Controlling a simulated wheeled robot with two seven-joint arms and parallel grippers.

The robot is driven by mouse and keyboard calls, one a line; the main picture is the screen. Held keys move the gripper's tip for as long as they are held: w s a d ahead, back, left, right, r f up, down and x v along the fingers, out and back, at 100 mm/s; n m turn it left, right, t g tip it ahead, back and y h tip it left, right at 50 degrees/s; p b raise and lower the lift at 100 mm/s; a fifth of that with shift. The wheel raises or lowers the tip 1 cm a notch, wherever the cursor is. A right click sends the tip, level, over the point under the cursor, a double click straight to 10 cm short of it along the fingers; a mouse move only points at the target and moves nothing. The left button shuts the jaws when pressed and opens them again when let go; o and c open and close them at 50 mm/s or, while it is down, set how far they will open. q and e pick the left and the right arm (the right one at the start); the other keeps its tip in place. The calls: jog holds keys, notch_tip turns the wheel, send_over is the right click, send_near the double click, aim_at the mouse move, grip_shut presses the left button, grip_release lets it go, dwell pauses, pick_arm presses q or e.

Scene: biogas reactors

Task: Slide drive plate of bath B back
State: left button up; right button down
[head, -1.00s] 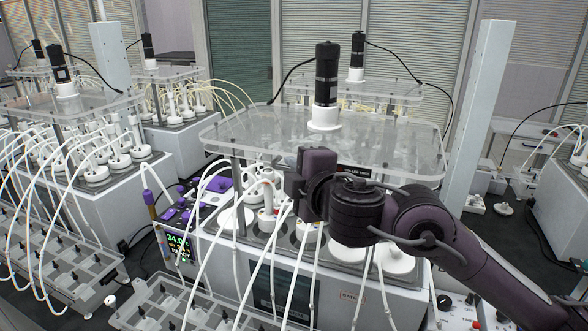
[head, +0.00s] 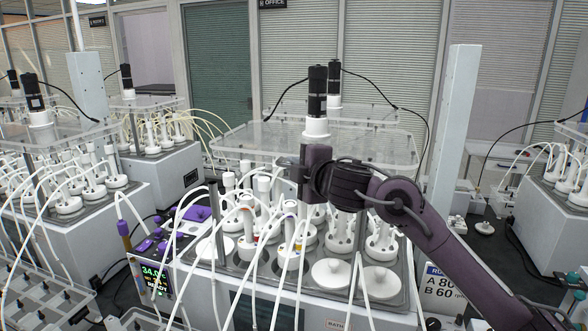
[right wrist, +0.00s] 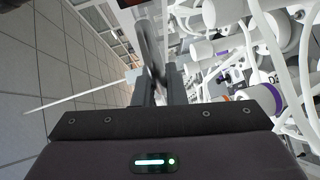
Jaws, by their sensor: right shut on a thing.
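The drive plate of bath B (head: 262,140) is a clear sheet with a black motor (head: 317,90) standing on a white collar. It sits toward the back of the bath (head: 400,305), leaving the front vessels (head: 332,272) uncovered. My right gripper (head: 292,164) is at the plate's front edge, shut. In the right wrist view its fingers (right wrist: 150,88) close around a grey bar-like part (right wrist: 150,45), seemingly the plate's handle. The arm hides part of the front edge. My left gripper is not in view.
White tubes loop in front of the bath. A controller (head: 153,276) with a green display stands at its left. A tall pale post (head: 453,140) rises at the right. Another clear plate (head: 375,113) with a motor is behind, and other baths stand at left and right.

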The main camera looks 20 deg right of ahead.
jog(key=c, duration=1.5)
grip_release()
jog(key=b+v, duration=0.2)
jog(key=v, duration=0.6)
